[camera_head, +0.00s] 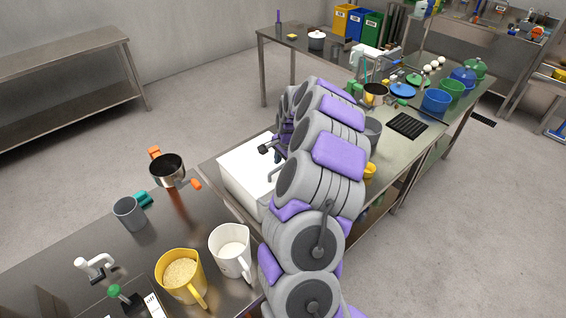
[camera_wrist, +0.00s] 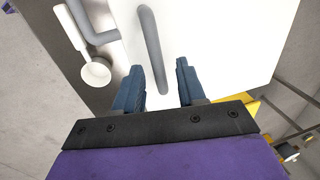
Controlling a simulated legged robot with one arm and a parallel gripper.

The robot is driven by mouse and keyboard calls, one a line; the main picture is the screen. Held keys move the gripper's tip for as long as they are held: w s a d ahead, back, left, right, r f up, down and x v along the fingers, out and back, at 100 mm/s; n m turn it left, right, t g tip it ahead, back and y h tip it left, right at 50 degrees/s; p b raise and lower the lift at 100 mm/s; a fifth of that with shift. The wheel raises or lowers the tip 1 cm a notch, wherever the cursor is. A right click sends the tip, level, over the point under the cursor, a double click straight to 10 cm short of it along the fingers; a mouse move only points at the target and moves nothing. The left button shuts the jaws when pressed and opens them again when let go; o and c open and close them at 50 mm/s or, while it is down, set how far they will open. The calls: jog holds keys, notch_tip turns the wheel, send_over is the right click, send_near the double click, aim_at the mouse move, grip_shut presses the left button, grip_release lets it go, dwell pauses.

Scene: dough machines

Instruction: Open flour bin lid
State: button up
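The flour bin appears to be the white box (camera_head: 240,160) set beside the steel tables, partly hidden by my arm. In the wrist view its white top (camera_wrist: 220,40) fills the middle. A grey bar handle (camera_wrist: 152,45) runs over that top. My gripper (camera_wrist: 160,70) is open, with its two blue-grey fingers apart. The lower end of the handle shows between the fingers. I cannot tell whether they touch it. In the head view my gripper (camera_head: 266,149) is over the box. The lid looks shut.
A metal pot (camera_head: 166,170), a grey cup (camera_head: 130,213), a yellow jug (camera_head: 181,274) and a white jug (camera_head: 231,250) stand on the near table (camera_head: 75,262). A second table (camera_head: 290,40) with bowls lies behind. In the wrist view, a white ladle-like item (camera_wrist: 96,71) is beside the bin.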

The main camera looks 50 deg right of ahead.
jog(key=shift+a+r, duration=0.2)
jog(key=shift+a, duration=0.4)
jog(key=c, duration=0.5)
grip_shut()
jog(key=shift+d+r, duration=0.1)
jog(key=shift+d, duration=0.05)
